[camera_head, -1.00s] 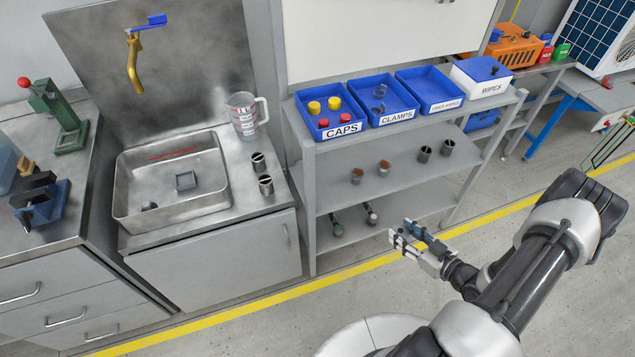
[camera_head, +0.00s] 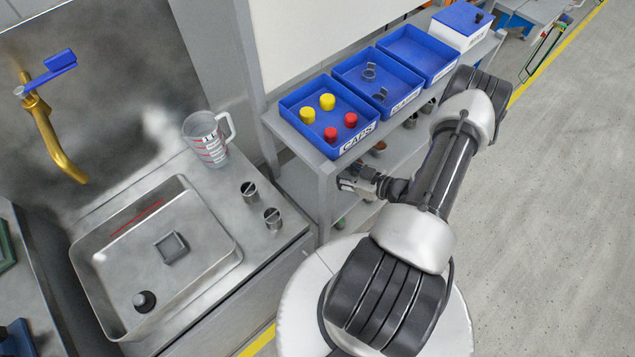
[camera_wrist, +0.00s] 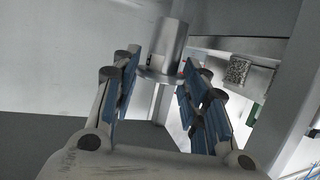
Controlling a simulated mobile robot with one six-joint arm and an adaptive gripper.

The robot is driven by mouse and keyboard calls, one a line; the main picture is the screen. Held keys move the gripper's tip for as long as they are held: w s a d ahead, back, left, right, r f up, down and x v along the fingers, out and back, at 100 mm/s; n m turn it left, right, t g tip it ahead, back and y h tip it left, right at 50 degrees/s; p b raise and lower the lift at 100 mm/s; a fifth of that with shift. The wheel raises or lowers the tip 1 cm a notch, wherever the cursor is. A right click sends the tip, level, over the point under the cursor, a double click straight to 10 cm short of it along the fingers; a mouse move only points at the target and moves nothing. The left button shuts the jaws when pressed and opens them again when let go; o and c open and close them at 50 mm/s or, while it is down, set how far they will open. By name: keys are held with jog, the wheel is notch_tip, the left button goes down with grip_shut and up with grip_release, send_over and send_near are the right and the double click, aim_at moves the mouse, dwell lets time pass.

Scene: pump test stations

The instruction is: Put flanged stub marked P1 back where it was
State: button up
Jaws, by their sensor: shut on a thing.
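A metal flanged stub (camera_wrist: 167,45) sits between the fingertips of my gripper (camera_wrist: 160,85) in the wrist view, its round flange at the blue pads. My gripper is shut on it. No P1 mark is readable on it. In the head view my gripper (camera_head: 357,184) is beside the front left leg of the shelf rack, below the caps bin, and the held stub is too small to make out. Two metal stubs, one (camera_head: 249,192) and another (camera_head: 273,218), stand on the sink counter, their marks unreadable.
The rack's left leg (camera_head: 325,205) is close to my gripper. A blue caps bin (camera_head: 303,139) stands above it. Rusty-topped and grey pieces stand on the middle shelf, partly hidden by my arm. The sink basin (camera_head: 112,310) and a measuring jug (camera_head: 206,139) are at left.

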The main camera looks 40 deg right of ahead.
jog(key=shift+s+f+b, duration=0.15)
jog(key=shift+f+b, duration=1.6)
jog(key=shift+f, duration=2.8)
jog(key=shift+f, duration=0.15)
jog(key=o, duration=1.2)
jog(key=shift+o, duration=0.2)
jog(key=shift+s+d+r, duration=0.2)
jog(key=shift+r, duration=0.05)
jog(key=p+v, duration=0.2)
jog(key=v, duration=0.9)
jog(key=shift+s+p, duration=0.25)
jog(key=shift+p, duration=0.15)
